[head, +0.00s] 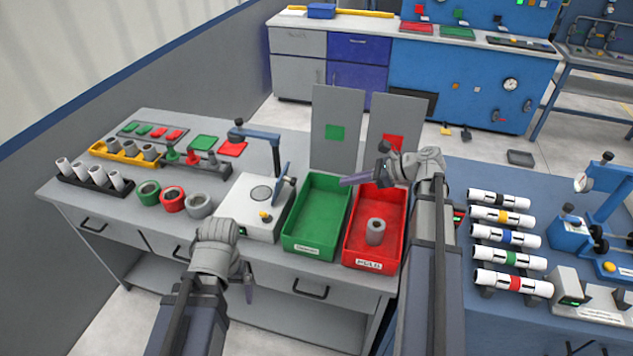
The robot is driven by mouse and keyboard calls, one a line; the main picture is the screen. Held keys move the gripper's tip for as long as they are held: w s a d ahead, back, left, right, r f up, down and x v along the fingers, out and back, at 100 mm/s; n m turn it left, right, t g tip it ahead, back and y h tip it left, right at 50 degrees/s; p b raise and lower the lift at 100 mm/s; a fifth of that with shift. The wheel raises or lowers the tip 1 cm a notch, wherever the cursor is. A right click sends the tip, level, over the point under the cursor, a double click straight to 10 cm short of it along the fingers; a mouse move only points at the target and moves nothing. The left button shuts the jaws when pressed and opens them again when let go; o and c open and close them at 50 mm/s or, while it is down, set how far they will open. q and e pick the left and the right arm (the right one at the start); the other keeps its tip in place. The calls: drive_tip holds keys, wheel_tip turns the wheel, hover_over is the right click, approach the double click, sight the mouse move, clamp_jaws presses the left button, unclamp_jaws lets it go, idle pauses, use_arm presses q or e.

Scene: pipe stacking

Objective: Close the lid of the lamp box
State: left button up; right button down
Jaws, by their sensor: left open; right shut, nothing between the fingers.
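The white lamp box (238,208) stands on the grey bench, left of the green tray. A dark round disc shows on its top and a small yellow knob near its front. A narrow blue-grey panel (283,186), which looks like its lid, stands steeply raised at the box's right side. My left gripper (248,284) is open in front of the bench, below the box's front edge, with its fingers partly hidden. My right gripper (358,180) is shut and empty above the back of the red tray, pointing left, right of the lid and apart from it.
The green tray (289,241) is empty, and the red tray (352,249) holds a grey pipe piece (375,232). A blue stand (262,134) rises behind the box. Two grey boards stand behind the trays. Pipe rings and racks fill the bench's left side.

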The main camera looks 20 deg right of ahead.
drive_tip(key=a+r+b+x, duration=0.1)
drive_tip(key=r+b+x, duration=0.1)
drive_tip(key=x, duration=1)
drive_tip(key=shift+w+a+b, duration=0.25)
drive_tip(key=shift+w+b, duration=0.2)
drive_tip(key=shift+b, duration=0.3)
